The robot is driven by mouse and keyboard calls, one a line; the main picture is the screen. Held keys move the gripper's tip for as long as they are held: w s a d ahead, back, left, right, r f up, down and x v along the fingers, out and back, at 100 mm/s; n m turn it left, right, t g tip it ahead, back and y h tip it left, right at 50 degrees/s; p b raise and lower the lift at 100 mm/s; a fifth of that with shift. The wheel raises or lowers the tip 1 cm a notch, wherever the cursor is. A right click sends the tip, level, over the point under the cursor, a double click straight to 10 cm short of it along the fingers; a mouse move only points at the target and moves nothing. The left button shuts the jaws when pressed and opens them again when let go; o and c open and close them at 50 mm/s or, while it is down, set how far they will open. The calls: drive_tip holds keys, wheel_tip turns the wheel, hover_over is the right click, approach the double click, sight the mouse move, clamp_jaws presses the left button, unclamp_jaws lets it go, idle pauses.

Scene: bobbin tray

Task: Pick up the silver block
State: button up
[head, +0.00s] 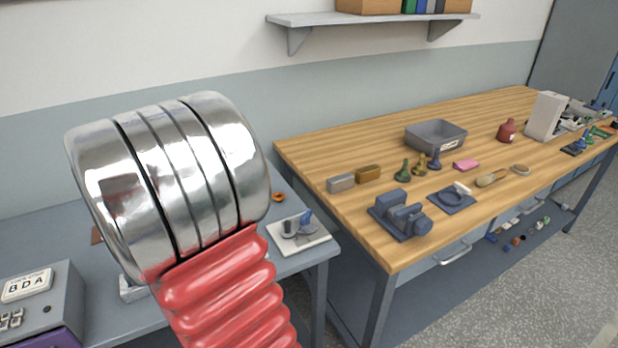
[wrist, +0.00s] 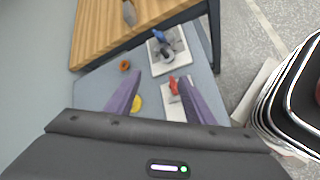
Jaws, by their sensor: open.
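The silver block (head: 341,183) is a small grey metallic block near the left end of the wooden bench in the head view, beside a brown block (head: 368,174). A small grey block, which looks like the same one, shows near the top of the wrist view (wrist: 129,12) on the wood. My gripper (wrist: 160,76) shows in the wrist view with its two purple fingers spread apart and nothing between them. It is over the grey side table, apart from the block. In the head view the gripper cannot be seen.
A blue-grey vise (head: 401,215) stands at the bench's front, with a grey bin (head: 436,135) farther back. Green and brass knobs stand right of the blocks. The grey table holds a white plate with tools (head: 299,236) and an orange ring (head: 278,197). A shelf (head: 375,18) hangs above.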

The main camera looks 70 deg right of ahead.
drive_tip(key=s+d+f+n+g+h, duration=0.1)
drive_tip(key=s+d+f+g, duration=0.15)
drive_tip(key=d, duration=0.65)
drive_tip(key=s+d+f+n+g+h, duration=0.1)
drive_tip(key=d+f+n+g, duration=0.15)
drive_tip(key=d, duration=0.55)
drive_tip(key=n+g+h, duration=0.2)
drive_tip(key=n+h, duration=0.1)
approach(341, 177)
drive_tip(key=v, duration=0.3)
drive_tip(key=shift+w+a+f+m, duration=0.25)
drive_tip(key=shift+w+a+f, duration=0.05)
drive_tip(key=shift+f, duration=0.05)
drive_tip(key=x, duration=0.8)
drive_tip(key=shift+s+d+r, duration=0.15)
drive_tip(key=shift+s+d, duration=0.1)
drive_tip(key=shift+x, duration=2.55)
drive_tip(key=shift+c, duration=0.5)
